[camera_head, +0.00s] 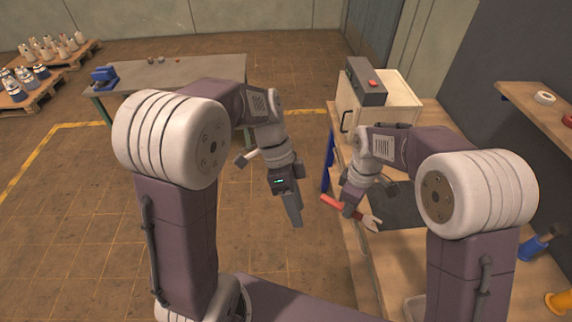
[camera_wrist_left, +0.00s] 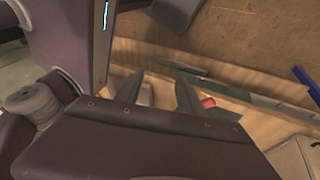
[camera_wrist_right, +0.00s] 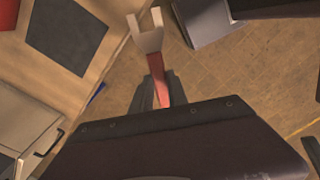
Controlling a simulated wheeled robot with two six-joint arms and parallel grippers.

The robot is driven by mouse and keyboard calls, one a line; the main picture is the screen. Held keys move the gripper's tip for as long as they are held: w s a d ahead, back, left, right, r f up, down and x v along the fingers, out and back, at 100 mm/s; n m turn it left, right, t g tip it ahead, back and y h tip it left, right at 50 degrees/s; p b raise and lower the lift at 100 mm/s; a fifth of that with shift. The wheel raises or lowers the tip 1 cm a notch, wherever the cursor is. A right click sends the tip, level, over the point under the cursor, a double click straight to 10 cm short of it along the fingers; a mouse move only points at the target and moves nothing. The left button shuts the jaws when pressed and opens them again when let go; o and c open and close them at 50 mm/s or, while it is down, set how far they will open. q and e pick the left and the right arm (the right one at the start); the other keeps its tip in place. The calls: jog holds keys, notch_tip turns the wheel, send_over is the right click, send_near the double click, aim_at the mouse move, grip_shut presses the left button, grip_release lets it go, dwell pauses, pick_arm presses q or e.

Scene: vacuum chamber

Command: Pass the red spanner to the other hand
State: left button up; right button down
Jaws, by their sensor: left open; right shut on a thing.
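The red spanner (camera_head: 333,203) has a red handle and a pale open-jaw head. My right gripper (camera_head: 351,208) is shut on its handle and holds it near the table's left edge. In the right wrist view the spanner (camera_wrist_right: 157,72) sticks out between the fingers (camera_wrist_right: 160,98), head outward. My left gripper (camera_head: 294,214) is empty, to the left of the spanner's red end and apart from it, pointing down. In the left wrist view the open fingers (camera_wrist_left: 167,92) show, with a small red round end (camera_wrist_left: 208,102) beyond the right finger.
A wooden workbench (camera_head: 385,266) runs along the right, with a white box-like machine (camera_head: 396,98) at its back. A blue object (camera_head: 536,245) and a yellow one (camera_head: 558,302) stand at far right. A grey table (camera_head: 170,73) is at the back left. The floor between is clear.

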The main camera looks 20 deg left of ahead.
jog(key=shift+w, duration=0.1)
pick_arm(q)
jog(key=w+r+m+g+h, duration=0.1)
jog(key=w+r+m+h, duration=0.1)
jog(key=w+m+h, duration=0.3)
jog(key=w+r+m+g+h, duration=0.1)
jog(key=w+r+m, duration=0.25)
jog(key=w, duration=0.35)
pick_arm(e)
jog(key=shift+f, duration=0.1)
jog(key=shift+a, duration=0.1)
pick_arm(q)
jog(key=w+a+f+n+t+h, duration=0.1)
jog(key=w+a+f+n+h, duration=0.2)
jog(key=a+f, duration=0.6)
jog(key=w+f+x, duration=0.1)
jog(key=x, duration=1.2)
jog(key=shift+m+t+y, duration=0.3)
jog(key=shift+m, duration=0.05)
grip_shut()
pick_arm(e)
jog(key=c, duration=1.2)
grip_release()
